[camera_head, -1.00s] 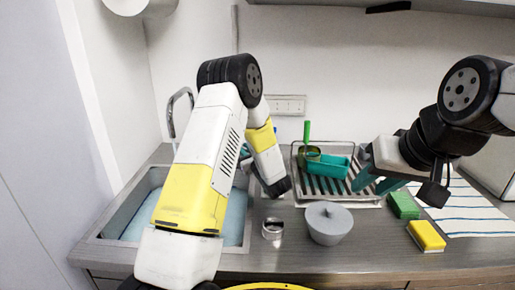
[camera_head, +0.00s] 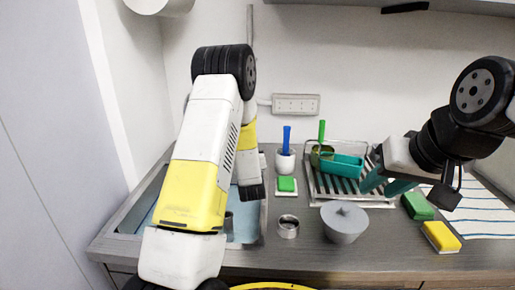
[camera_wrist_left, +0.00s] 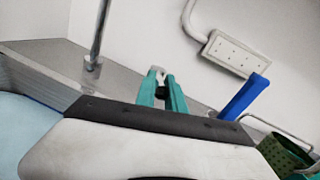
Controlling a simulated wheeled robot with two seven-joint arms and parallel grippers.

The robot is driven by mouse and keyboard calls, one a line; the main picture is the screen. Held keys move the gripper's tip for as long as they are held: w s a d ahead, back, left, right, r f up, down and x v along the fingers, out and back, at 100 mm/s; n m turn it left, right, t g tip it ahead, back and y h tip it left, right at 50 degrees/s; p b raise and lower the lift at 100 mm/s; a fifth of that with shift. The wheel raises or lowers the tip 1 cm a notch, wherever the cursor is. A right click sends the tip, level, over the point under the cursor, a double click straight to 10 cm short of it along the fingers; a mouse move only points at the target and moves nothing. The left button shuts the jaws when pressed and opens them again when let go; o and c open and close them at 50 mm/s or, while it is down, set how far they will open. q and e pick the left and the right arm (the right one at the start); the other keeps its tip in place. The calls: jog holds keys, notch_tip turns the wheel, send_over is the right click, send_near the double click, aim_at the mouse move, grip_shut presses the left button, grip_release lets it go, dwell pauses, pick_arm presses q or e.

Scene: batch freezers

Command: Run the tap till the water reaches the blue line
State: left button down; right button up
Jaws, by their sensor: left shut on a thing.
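The sink (camera_head: 137,220) is at the left of the counter, with pale blue inside it (camera_head: 245,228). My left arm covers much of it, and I cannot make out a blue line. A metal post, apparently the tap (camera_wrist_left: 99,38), stands behind the sink in the left wrist view. In the head view my left arm hides these fingers. My right gripper (camera_head: 384,185) is open and empty above the dish rack.
The dish rack (camera_head: 330,200) holds a teal tray (camera_head: 343,166). Sponges (camera_head: 441,237) and a striped cloth (camera_head: 480,212) lie right.

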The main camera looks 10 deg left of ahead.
pick_arm(q)
jog(key=c, duration=1.4)
grip_release()
jog(key=v, duration=0.7)
jog(key=shift+s, duration=0.4)
jog(key=shift+d+r, duration=0.1)
jog(key=shift+d, duration=0.05)
jog(key=shift+c, duration=0.5)
